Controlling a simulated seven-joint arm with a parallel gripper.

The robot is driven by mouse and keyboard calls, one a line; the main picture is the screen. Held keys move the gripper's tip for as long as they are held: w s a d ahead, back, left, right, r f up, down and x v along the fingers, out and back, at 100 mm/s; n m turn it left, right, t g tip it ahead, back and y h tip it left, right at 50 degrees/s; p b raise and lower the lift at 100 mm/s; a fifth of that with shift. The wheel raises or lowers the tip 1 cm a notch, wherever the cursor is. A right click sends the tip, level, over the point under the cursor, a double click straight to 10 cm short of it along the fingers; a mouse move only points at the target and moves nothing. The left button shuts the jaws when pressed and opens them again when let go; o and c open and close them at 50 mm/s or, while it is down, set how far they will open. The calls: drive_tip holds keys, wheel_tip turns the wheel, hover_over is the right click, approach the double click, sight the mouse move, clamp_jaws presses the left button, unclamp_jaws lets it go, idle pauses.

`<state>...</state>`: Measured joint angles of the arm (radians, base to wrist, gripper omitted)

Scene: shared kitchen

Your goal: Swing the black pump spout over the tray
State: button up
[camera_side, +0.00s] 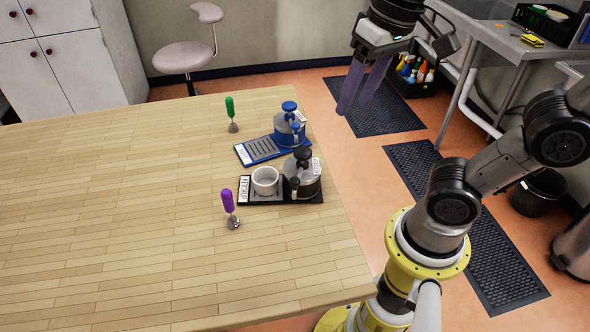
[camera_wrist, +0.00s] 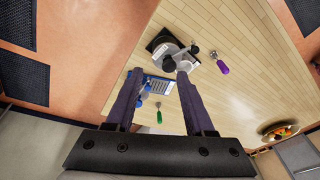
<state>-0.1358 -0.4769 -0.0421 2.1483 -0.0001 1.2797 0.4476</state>
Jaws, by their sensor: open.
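The black pump (camera_side: 303,176) stands at the right end of a black tray (camera_side: 314,199) near the table's right edge. A dark piece, seemingly the spout (camera_side: 294,184), shows at its front left; its exact direction is unclear. A white cup (camera_side: 265,180) stands on the tray left of the pump. My gripper (camera_side: 354,104) is open and empty, high up and beyond the table's right edge.
A blue pump (camera_side: 289,127) on a blue tray (camera_side: 262,151) stands just behind the black one. The table's left and front are clear. A bowl of food (camera_wrist: 280,132) shows in the wrist view.

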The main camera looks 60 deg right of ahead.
drive_tip(key=w+a+r+g, duration=0.1)
drive_tip(key=w+a+r, duration=0.1)
drive_tip(key=w+a, duration=0.2)
drive_tip(key=n+g, duration=0.2)
hover_over(295, 179)
drive_tip(key=f, duration=0.2)
wheel_tip(295, 179, down, 13)
drive_tip(key=shift+f, duration=0.15)
clamp_jaws()
idle(1.3)
